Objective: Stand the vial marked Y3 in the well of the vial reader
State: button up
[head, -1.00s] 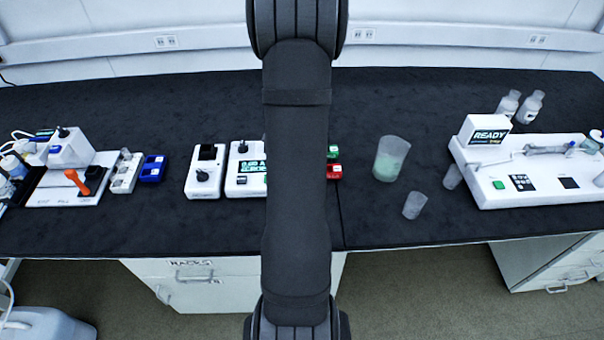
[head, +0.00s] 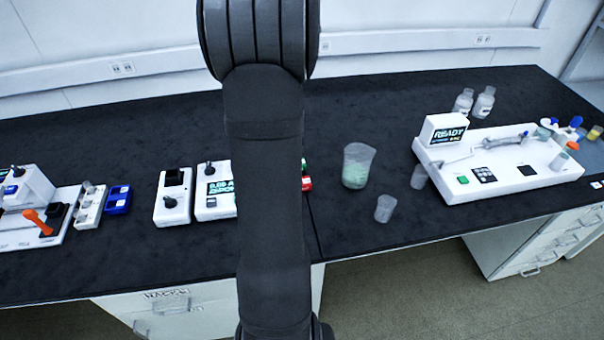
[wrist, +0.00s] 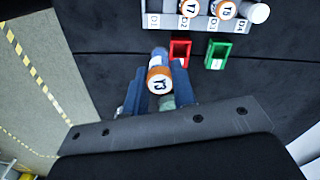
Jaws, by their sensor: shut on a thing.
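In the wrist view, my gripper (wrist: 160,92) is shut on the vial marked Y3 (wrist: 159,79), which shows an orange cap with the mark facing the camera. The vial is between the dark blue fingers. A small white unit with a display reading about 0.00 A (head: 215,188) stands on the bench in the head view, partly behind my arm. Beside it on its left is a white unit with a black block on top (head: 172,196). Which of them has the reader's well I cannot tell. My gripper is hidden in the head view.
In the wrist view, a red tray (wrist: 180,52) and a green tray (wrist: 217,55) lie beyond the vial, before a rack (wrist: 200,22) of capped vials. A beaker (head: 357,166), small cups and a READY machine (head: 500,165) stand right of my arm.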

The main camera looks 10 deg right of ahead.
jog(key=w+a+n, duration=0.3)
jog(key=w+a, duration=0.9)
jog(key=a, duration=0.3)
jog(key=shift+w+d+f, duration=0.1)
jog(key=shift+w+f, duration=0.05)
jog(key=shift+f, duration=1.85)
jog(key=shift+f, duration=1.4)
jog(key=o, duration=1)
jog(key=shift+o, duration=0.2)
notch_tip(320, 180, up, 8)
